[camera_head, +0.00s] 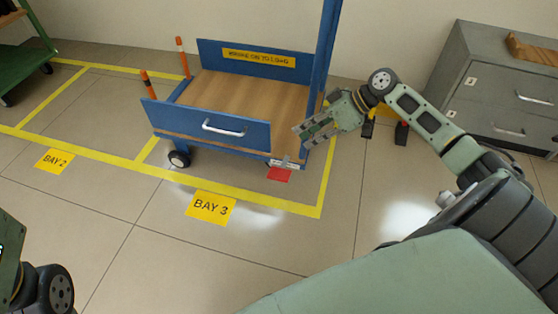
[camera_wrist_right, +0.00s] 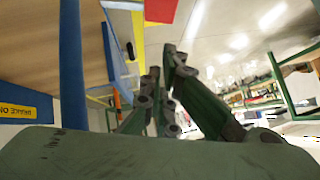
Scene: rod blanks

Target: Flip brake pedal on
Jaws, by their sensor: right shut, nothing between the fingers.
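The blue cart (camera_head: 270,137) has a wooden deck and stands in the yellow-marked bay. A small grey metal piece (camera_head: 286,163) sits low at its near right corner and looks like the brake pedal. A red patch (camera_head: 279,174) shows just below it; I cannot tell whether it is part of the pedal. My right gripper (camera_head: 304,134) is shut and empty, above and slightly right of the grey piece, close to the cart's right post. Its fingers also show in the right wrist view (camera_wrist_right: 162,72), with a red surface (camera_wrist_right: 160,9) beyond them. My left gripper is out of view.
The cart's blue upright post (camera_head: 324,48) rises close to my right gripper. A grey drawer cabinet (camera_head: 500,85) stands at the right. A green cart (camera_head: 22,55) is at the far left. Floor around the BAY 3 label (camera_head: 211,207) is clear.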

